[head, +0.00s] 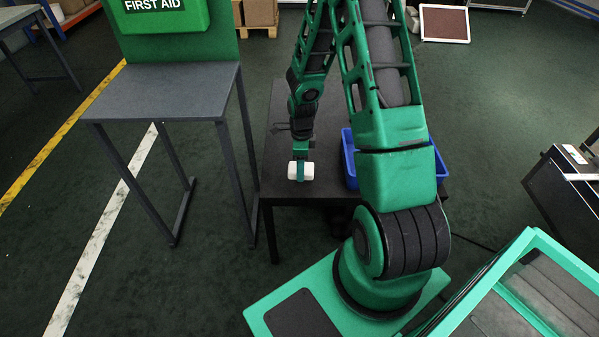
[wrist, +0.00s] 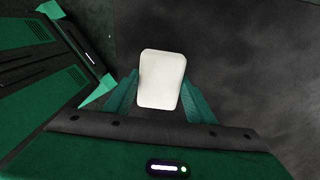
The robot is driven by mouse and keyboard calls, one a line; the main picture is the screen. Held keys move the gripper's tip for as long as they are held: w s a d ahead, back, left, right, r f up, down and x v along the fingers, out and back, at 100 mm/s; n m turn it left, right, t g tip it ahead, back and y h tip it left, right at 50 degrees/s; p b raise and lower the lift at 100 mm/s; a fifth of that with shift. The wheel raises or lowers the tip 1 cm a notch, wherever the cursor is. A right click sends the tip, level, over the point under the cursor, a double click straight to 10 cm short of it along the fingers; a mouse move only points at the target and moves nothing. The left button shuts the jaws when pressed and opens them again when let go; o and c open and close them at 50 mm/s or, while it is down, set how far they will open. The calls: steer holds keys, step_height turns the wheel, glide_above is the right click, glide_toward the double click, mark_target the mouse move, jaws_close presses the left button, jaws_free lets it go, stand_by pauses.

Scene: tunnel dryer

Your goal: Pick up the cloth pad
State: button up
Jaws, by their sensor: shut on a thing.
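The cloth pad is a small white block with rounded corners. In the wrist view the pad (wrist: 162,79) sits between the two green fingers of my gripper (wrist: 160,98), which is shut on it. In the head view the pad (head: 295,172) shows at the end of my gripper (head: 300,167), over the near left part of the black table (head: 285,195). From these views I cannot tell whether the pad still touches the table top.
A blue bin (head: 349,160) stands on the table to the right, partly hidden by my arm. A grey side table (head: 165,90) with a green first aid box (head: 155,15) stands at the left. A dark cabinet (head: 565,195) is at the far right.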

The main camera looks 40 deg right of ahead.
steer(key=s+a+r, duration=0.3)
steer(key=a+r, duration=0.5)
steer(key=a, duration=0.3)
steer(key=shift+s, duration=0.2)
steer(key=shift+a, duration=0.1)
steer(key=shift+o, duration=1)
